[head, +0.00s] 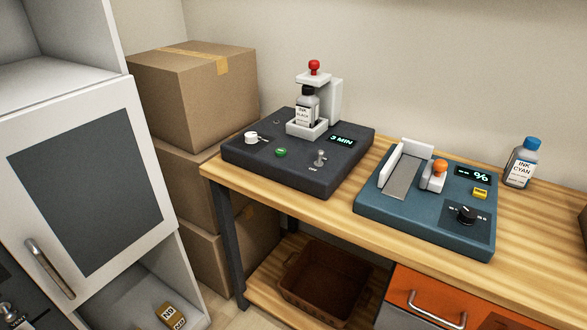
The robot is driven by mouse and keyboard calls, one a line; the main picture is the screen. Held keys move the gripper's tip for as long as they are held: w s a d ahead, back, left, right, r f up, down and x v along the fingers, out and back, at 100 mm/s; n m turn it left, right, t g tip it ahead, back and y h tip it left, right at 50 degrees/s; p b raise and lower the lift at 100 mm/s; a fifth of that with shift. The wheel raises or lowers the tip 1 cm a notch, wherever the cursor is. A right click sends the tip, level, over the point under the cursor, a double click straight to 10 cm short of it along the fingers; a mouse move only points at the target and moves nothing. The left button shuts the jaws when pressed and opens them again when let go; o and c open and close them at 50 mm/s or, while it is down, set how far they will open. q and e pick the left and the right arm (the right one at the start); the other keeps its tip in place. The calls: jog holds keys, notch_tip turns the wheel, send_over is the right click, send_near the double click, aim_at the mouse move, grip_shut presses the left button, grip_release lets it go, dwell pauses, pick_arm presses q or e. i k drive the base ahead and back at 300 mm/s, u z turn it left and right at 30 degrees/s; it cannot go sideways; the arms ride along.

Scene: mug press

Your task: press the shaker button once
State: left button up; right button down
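The shaker appears to be the dark grey machine (310,175) on the left part of the wooden table. A white-labelled ink bottle (306,108) with a black cap stands upright in its white holder (307,129), under a clamp with a red knob (314,66). A round green button (281,152) sits on its top face, between a white dial (251,137) and a toggle switch (320,158) marked OFF. Its display (342,140) reads 3 MIN. Neither of my grippers can be made out in the head view.
A blue machine (425,230) with an orange knob stands to the right, beside an ink cyan bottle (522,163). Cardboard boxes (190,100) are stacked left of the table (540,260). A white cabinet (110,110) fills the left. A brown basket (325,285) sits below.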

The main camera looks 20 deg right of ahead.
aim_at(280, 152)
jog(key=u, duration=0.9)
jog(key=i, duration=0.75)
jog(key=z, duration=1.5)
